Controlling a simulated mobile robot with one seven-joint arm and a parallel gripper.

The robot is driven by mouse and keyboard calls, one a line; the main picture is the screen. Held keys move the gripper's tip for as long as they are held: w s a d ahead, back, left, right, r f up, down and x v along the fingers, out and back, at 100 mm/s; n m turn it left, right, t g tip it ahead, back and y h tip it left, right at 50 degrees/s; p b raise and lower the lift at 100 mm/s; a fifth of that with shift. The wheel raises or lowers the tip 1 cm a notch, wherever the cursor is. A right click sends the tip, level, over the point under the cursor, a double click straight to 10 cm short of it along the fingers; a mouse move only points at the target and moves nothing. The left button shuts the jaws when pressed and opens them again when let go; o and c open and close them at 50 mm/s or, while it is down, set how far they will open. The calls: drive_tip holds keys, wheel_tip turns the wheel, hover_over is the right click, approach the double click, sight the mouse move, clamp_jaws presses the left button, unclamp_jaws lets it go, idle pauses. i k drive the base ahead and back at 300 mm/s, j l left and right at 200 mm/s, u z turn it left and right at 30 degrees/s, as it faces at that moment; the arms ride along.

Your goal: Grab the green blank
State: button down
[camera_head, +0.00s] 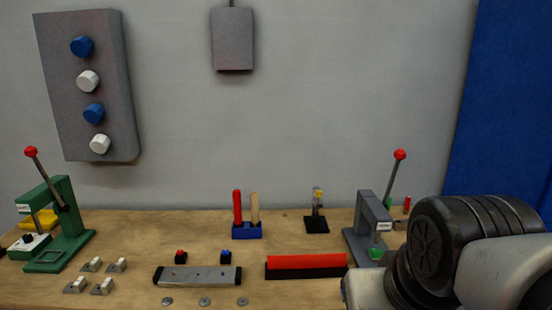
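A small green piece (376,253) sits low at the front of the grey lever press (374,226), at the right of the workbench. It is the likeliest green blank, but it is too small to make out its shape. Another bit of green (388,203) shows behind the press, partly hidden by it. My arm fills the lower right, close to the right side of the press. My gripper is not in view, so I cannot see its fingers or whether it holds anything.
A green lever press (62,230) stands at the far left, with several small metal pieces in front. A red-and-black bar (306,263), a metal block (198,276) and a blue holder (247,232) with two handles occupy the middle. A grey wall closes the back.

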sight(375, 254)
drive_tip(key=l+z, duration=0.25)
drive_tip(key=z, duration=0.2)
drive_tip(key=i+j+z, duration=0.1)
drive_tip(key=i+z, duration=0.2)
drive_tip(key=i+j+z, duration=0.3)
drive_tip(key=l, duration=0.1)
